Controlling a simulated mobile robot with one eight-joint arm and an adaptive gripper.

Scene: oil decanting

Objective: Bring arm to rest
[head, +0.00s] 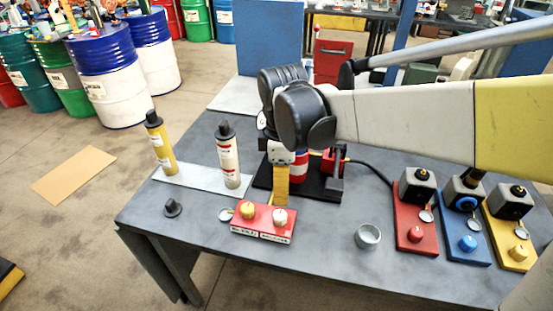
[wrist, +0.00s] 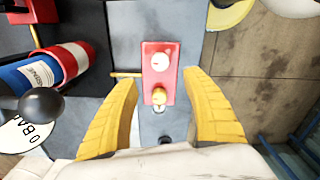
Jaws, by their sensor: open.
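My gripper (head: 282,190) hangs over the dark worktable, its yellow fingers pointing down just behind a red block (head: 265,221) with a yellow knob and a white knob. In the wrist view, my gripper (wrist: 161,82) has its two yellow fingers spread wide, with nothing held between them. The red block (wrist: 151,84) shows beyond and between the fingertips, apart from them. My arm reaches in from the right in the head view and hides part of the table behind it.
A yellow bottle (head: 160,143) and a white bottle (head: 228,155) stand at left. A red, white and blue can (wrist: 48,70) is beside my gripper. A metal cup (head: 368,236) and red (head: 416,236), blue (head: 466,242) and yellow (head: 516,246) stations stand right. The front table strip is mostly clear.

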